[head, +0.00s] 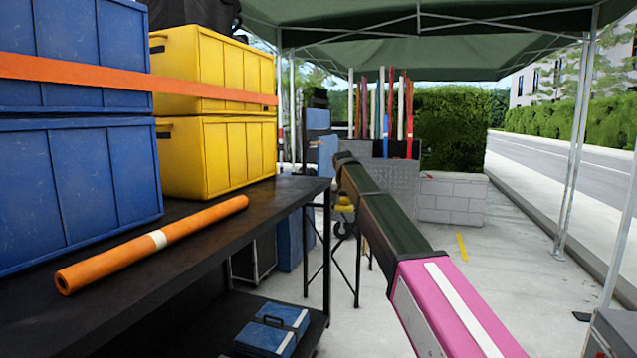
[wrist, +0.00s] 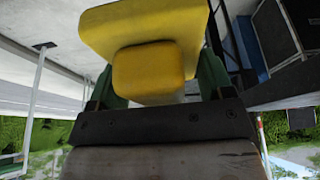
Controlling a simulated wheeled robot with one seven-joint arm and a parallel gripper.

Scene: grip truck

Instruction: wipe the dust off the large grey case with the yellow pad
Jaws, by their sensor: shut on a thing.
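The yellow pad (wrist: 150,25) fills the top middle of the wrist view, with its block-shaped grip (wrist: 148,70) between the green fingers of my gripper (wrist: 155,82). My gripper is shut on it. In the head view the pad (head: 344,204) shows small below the far end of my arm, above the ground and apart from the cases; my arm hides most of the gripper. A grey ribbed case (head: 388,182) stands behind my arm, partly hidden by it. I cannot tell for sure that it is the large grey case, and no dust can be made out.
A black table (head: 262,207) at left bears blue crates (head: 75,190), yellow crates (head: 215,155) and an orange roll (head: 150,245). A blue box (head: 270,330) lies on its lower shelf. Pavement at right is mostly clear.

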